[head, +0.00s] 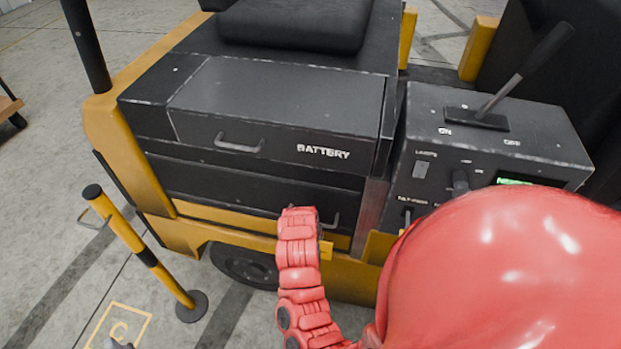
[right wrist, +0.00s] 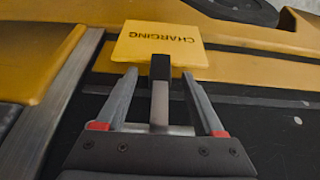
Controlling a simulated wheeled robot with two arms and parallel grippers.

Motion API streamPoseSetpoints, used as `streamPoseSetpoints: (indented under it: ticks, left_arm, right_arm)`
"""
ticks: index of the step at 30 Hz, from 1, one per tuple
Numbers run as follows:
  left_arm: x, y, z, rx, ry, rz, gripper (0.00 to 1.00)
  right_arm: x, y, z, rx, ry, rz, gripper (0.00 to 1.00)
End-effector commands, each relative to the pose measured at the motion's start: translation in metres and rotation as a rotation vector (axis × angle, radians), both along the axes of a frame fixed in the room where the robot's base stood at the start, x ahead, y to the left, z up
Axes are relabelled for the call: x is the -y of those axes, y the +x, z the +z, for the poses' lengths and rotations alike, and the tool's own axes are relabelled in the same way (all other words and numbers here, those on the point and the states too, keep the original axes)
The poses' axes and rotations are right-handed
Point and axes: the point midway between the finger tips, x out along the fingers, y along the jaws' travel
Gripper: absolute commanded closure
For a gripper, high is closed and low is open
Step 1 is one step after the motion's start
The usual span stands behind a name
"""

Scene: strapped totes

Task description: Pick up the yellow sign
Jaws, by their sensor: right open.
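The yellow sign (right wrist: 158,45) is a flat plate with dark lettering "CHARGING", upside down in the right wrist view. It sits just beyond my right gripper (right wrist: 159,74), in front of the yellow and black vehicle side. The gripper's two grey fingers are apart. A dark-tipped grey bar (right wrist: 160,95) lies between them, reaching the sign's lower edge; I cannot tell what it belongs to. A small yellow edge beside the arm, perhaps the sign (head: 326,250), shows there.
The vehicle has a black "BATTERY" drawer (head: 275,112) with a handle, and a control box (head: 490,135) with a lever at right. A yellow and black post (head: 140,247) stands on the floor at left.

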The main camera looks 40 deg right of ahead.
Motion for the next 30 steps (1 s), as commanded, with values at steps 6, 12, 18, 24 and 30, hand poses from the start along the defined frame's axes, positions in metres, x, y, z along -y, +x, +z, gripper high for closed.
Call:
streamPoseSetpoints:
  ticks: [6,12,18,24,30]
  left_arm:
    - [0.0000,0.0000,-0.0002,0.000,0.000,0.000,0.50]
    - [0.0000,0.0000,-0.0002,0.000,0.000,0.000,0.50]
    - [0.0000,0.0000,-0.0002,0.000,0.000,0.000,0.50]
    - [0.0000,0.0001,-0.0002,0.000,0.000,0.000,0.50]
    - [0.0000,0.0000,-0.0002,0.000,0.000,0.000,0.50]
  right_arm:
    - [0.0000,0.0001,-0.0004,0.000,0.000,0.000,0.34]
    - [-0.0002,0.0000,-0.0005,0.000,0.000,0.001,0.70]
    - [-0.0003,-0.0001,-0.0004,-0.001,0.001,0.001,1.00]
    - [-0.0003,-0.0001,-0.0004,-0.001,0.001,0.001,1.00]
    - [-0.0004,-0.0002,-0.0006,-0.001,0.001,0.001,1.00]
